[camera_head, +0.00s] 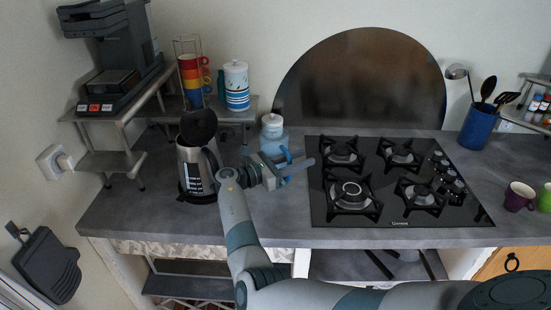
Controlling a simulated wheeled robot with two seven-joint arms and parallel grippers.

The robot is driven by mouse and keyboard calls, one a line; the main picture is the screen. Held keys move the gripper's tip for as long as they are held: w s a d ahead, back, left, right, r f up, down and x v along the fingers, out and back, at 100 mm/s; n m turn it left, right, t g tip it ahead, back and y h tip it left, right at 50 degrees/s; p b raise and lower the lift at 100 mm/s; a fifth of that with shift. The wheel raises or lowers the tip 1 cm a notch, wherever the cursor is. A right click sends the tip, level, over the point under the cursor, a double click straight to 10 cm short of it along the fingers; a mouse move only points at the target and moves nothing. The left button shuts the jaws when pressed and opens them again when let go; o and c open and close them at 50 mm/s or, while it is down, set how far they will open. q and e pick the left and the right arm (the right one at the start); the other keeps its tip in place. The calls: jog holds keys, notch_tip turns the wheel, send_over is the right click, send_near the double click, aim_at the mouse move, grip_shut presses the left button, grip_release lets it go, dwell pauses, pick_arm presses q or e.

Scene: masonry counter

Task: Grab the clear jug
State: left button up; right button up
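The clear jug (274,145) looks pale blue and see-through, with a white top (272,121). It stands on the grey counter between the kettle and the hob. My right gripper (296,161) is in front of its lower part, to the right of the kettle. Its blue fingers are spread apart and point right, with nothing seen between them. The gripper hides the jug's lower part, and I cannot tell whether they touch. My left gripper is not in view.
A steel kettle (192,168) with a raised black lid stands close to my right wrist. A black gas hob (400,205) lies to the right. Stacked mugs (193,75) and a striped canister (236,88) stand on a shelf behind. The front counter strip is clear.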

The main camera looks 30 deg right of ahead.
grip_shut()
dwell(1.3)
jog(key=shift+r, duration=0.15)
